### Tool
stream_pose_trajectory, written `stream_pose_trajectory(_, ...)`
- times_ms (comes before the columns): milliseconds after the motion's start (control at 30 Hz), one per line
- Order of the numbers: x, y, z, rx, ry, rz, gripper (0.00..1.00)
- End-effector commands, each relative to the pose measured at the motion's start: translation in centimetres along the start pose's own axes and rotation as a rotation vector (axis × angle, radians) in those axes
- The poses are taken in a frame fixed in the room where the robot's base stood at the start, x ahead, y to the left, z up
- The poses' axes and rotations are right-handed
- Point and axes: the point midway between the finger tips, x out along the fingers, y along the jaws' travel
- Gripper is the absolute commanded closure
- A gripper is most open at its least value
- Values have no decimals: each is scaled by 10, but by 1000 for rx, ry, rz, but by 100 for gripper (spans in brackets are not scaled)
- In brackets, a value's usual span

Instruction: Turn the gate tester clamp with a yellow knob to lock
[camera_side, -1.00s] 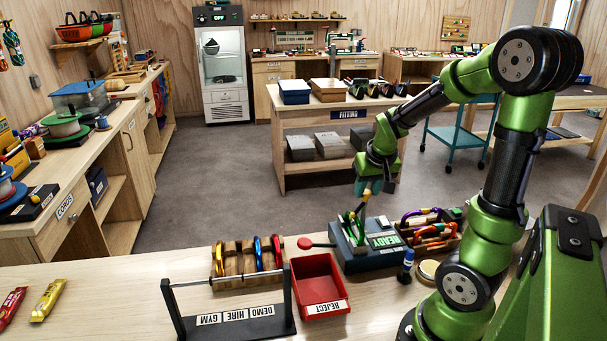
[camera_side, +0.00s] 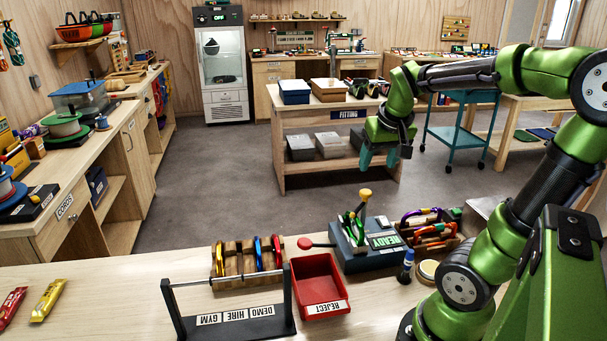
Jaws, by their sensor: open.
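The gate tester (camera_side: 362,258) is a dark grey box on the bench, with a lit green display reading READY (camera_side: 384,241). Its clamp stands on top with a yellow knob (camera_side: 365,193) at the upper end of a post, above a green carabiner (camera_side: 351,229). A red round-ended lever (camera_side: 305,243) sticks out at the tester's left. My gripper (camera_side: 379,165) has teal fingers, is open and empty, and hangs above and behind the knob in the picture, clear of it. I cannot tell whether the clamp is locked.
A red REJECT tray (camera_side: 318,292) sits left of the tester. A wooden rack of carabiners (camera_side: 246,262) and a black bar stand (camera_side: 228,322) are further left. A tray of coloured carabiners (camera_side: 430,228), a blue marker (camera_side: 406,266) and a round tape (camera_side: 428,270) are close on the right.

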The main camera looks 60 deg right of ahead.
Motion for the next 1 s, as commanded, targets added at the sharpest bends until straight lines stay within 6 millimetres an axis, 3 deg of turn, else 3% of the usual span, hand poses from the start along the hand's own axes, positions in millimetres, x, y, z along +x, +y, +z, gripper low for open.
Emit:
stream_pose_trajectory(100,-28,0,-1,2,6,-1,41)
stream_pose_trajectory(300,-56,0,-1,1,2,0,41)
stream_pose_trajectory(800,-64,-1,-1,0,7,-6,41)
stream_pose_trajectory(867,-59,-10,2,-2,12,-36,41)
stream_pose_trajectory(1000,-52,-70,36,-79,38,-219,41)
